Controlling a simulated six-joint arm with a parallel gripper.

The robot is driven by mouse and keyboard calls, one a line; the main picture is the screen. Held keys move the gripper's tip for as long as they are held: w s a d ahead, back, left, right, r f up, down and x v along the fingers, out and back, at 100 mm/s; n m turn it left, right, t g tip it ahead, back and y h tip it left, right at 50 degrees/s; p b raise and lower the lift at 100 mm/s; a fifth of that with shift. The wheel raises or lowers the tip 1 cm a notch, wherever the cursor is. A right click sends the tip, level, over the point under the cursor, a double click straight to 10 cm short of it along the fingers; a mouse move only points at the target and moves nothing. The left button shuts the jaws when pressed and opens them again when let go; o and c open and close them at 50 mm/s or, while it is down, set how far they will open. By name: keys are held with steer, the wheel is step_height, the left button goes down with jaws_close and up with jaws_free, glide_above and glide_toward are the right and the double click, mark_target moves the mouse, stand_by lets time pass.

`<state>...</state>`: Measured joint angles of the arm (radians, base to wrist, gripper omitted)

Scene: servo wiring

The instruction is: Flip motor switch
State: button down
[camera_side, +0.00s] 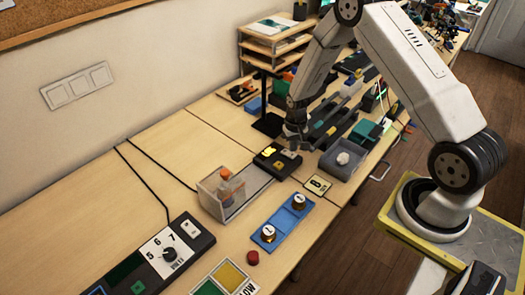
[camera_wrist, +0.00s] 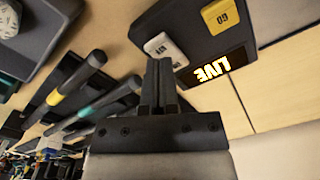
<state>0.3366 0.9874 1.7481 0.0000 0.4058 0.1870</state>
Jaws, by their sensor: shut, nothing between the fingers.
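A black box (camera_side: 266,165) stands on the bench under my gripper. In the wrist view the box (camera_wrist: 150,22) carries a yellow button marked GO (camera_wrist: 220,14), a pale key (camera_wrist: 164,48) with small unclear lettering, and a lit yellow LIVE display (camera_wrist: 216,68). My gripper (camera_wrist: 158,62) is shut and empty, pointing at the box with its tips close to the pale key. I cannot tell whether they touch it. In the side view my gripper (camera_side: 293,143) hangs just above the box's far right end. No part is readably marked as a motor switch.
A grey tray (camera_side: 330,165) with a white item stands right of the box. Several dark-handled tools (camera_wrist: 75,85) lie nearby. Bare bench lies to the left.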

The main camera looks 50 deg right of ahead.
mark_target(292, 156)
steer(key=shift+f, duration=1.15)
stand_by(0.9)
steer(key=shift+r, duration=3.5)
steer(key=s+a+r+n+t, duration=0.2)
steer(key=s+a+r+n, duration=0.4)
steer(key=s+a+r, duration=0.7)
steer(key=shift+s+a+r+t, duration=0.3)
steer(key=shift+a+r, duration=0.5)
steer(key=shift+r, duration=0.5)
